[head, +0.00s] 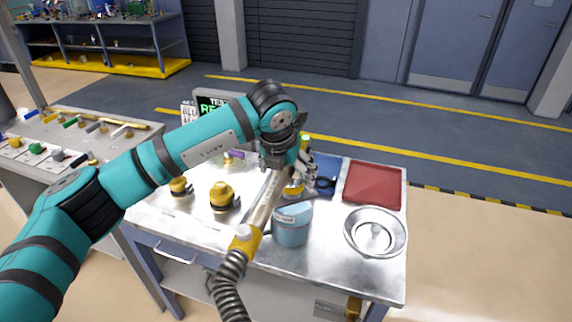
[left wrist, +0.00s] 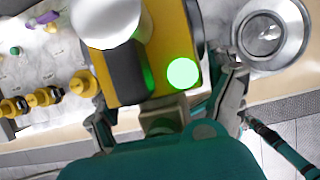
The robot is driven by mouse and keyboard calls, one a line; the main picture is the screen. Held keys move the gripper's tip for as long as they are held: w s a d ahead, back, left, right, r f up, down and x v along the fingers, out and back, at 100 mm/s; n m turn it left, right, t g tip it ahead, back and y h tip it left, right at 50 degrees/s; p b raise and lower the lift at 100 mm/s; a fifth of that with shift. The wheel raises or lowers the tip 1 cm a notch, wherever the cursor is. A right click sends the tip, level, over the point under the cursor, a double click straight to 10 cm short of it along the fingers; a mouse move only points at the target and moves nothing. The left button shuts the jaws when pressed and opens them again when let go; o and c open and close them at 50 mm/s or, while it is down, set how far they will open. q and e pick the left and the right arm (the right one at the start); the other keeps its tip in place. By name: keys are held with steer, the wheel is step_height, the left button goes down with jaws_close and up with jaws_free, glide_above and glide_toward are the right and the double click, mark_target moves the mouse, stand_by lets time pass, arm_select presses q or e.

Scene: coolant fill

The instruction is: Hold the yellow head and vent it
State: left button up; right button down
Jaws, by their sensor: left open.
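The yellow head (left wrist: 150,60) fills the upper middle of the left wrist view. It has a lit green lamp (left wrist: 183,73), a dark grey part and a white rounded part on it. My left gripper (left wrist: 168,110) is open, with one finger on each side of the head's lower end. Whether the fingers touch it, I cannot tell. In the head view my left gripper (head: 292,162) is over the middle of the bench, with some yellow just below it. A metal tube with a yellow collar (head: 243,240) and a dark corrugated hose slants in front and partly hides that spot.
A blue-grey jug (head: 291,228) stands close to the tube. A metal bowl (head: 375,232) and a red tray (head: 372,185) are at the right of the bench. Yellow caps (head: 222,195) are at the left. A screen (head: 214,104) with green text is partly hidden by my arm.

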arm_select(q)
steer(key=shift+c, duration=0.2)
steer(key=c, duration=1.7)
stand_by(0.9)
